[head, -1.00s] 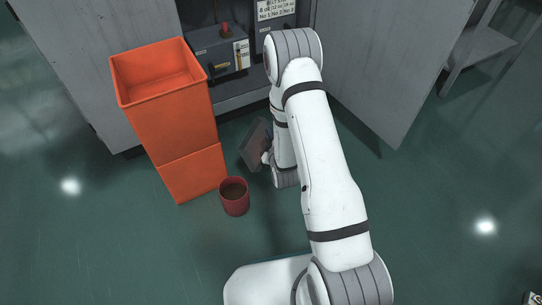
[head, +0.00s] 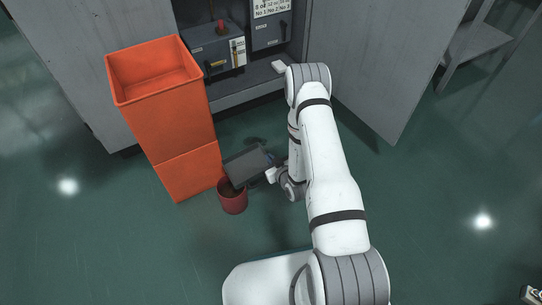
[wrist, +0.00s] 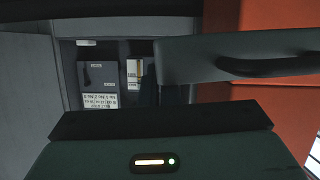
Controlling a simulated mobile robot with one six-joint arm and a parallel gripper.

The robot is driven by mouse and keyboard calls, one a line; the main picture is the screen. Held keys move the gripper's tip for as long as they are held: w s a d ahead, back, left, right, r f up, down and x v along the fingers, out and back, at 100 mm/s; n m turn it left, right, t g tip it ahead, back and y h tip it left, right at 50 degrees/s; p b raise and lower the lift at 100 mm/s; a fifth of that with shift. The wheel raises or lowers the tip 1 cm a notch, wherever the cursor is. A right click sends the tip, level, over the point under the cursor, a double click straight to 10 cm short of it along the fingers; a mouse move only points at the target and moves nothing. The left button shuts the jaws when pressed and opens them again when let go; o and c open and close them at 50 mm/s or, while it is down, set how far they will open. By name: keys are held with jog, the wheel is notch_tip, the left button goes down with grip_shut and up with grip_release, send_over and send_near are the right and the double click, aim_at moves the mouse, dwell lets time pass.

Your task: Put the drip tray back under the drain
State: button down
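The drip tray (head: 248,163) is a flat dark grey pan beside the orange bins in the head view. My gripper (head: 271,173) is at its right side and appears shut on it; the fingertips are too small to make out. The tray is raised and tilted, with its lower left corner over the red bucket's rim; I cannot tell if they touch. In the wrist view, a grey slab with a dark curved mark at upper right looks like the tray (wrist: 195,62). I cannot pick out the drain.
A red bucket (head: 233,203) stands on the floor. Stacked orange bins (head: 190,170) stand close on the left. An open grey cabinet (head: 245,100) with switch boxes is behind, its door (head: 375,75) to the right. A dark patch (head: 256,141) lies on the floor behind the tray.

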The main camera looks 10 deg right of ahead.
jog(key=shift+w+d+f+m+y, duration=0.1)
jog(key=shift+d+f+m+y, duration=0.2)
jog(key=shift+f+m, duration=0.15)
jog(key=shift+r, duration=0.1)
